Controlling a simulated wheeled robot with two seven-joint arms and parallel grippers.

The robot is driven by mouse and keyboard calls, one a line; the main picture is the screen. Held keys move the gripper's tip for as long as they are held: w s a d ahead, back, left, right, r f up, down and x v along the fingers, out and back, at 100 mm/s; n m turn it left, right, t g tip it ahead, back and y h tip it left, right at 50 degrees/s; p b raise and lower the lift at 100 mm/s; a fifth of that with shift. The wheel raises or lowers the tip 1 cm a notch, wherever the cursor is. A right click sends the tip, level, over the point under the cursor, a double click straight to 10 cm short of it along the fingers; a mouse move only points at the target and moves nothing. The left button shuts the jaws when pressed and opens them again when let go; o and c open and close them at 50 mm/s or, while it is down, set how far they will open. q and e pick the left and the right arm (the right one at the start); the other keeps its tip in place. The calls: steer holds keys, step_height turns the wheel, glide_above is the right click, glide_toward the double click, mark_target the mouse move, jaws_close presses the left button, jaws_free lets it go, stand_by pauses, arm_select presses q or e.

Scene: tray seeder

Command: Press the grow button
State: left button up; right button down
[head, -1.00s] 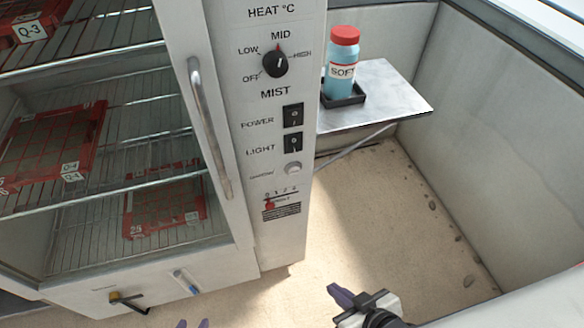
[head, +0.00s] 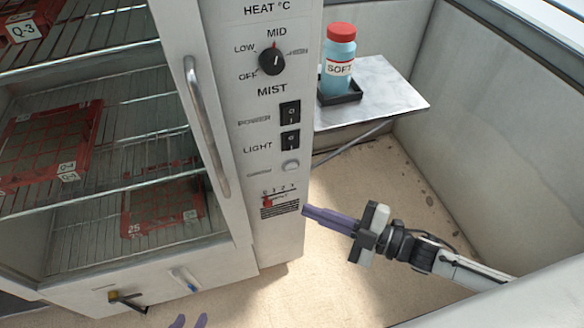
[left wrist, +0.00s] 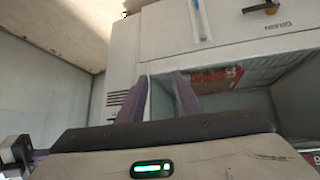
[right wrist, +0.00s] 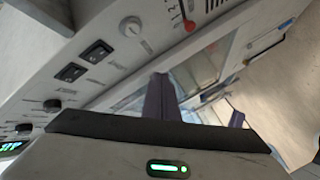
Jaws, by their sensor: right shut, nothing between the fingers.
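A small round pale button (head: 291,166) sits on the white control panel below the LIGHT switch. Its label is too blurred to read. It also shows in the right wrist view (right wrist: 132,28). My right gripper (head: 306,210) is shut and empty, its purple fingertips pointing left, below and slightly right of the button. They are clear of the button; I cannot tell whether they touch the panel edge. My left gripper (head: 190,322) is open and empty at the bottom edge of the head view; its two fingers stand apart in the left wrist view (left wrist: 158,82).
The panel also carries a heat knob (head: 271,61), a POWER switch (head: 290,113), a LIGHT switch (head: 290,141) and a red slider (head: 267,202). A cabinet handle (head: 207,130) stands out to the left. A blue bottle (head: 337,75) stands on a side shelf (head: 395,95).

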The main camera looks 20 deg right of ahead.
mark_target(291, 168)
steer(key=shift+w, duration=0.15)
steer(key=w+b, duration=0.4)
steer(key=w, duration=0.4)
steer(key=shift+w+a, duration=0.2)
steer(key=shift+w, duration=0.1)
stand_by(0.7)
stand_by(1.0)
steer(key=shift+w, duration=0.4)
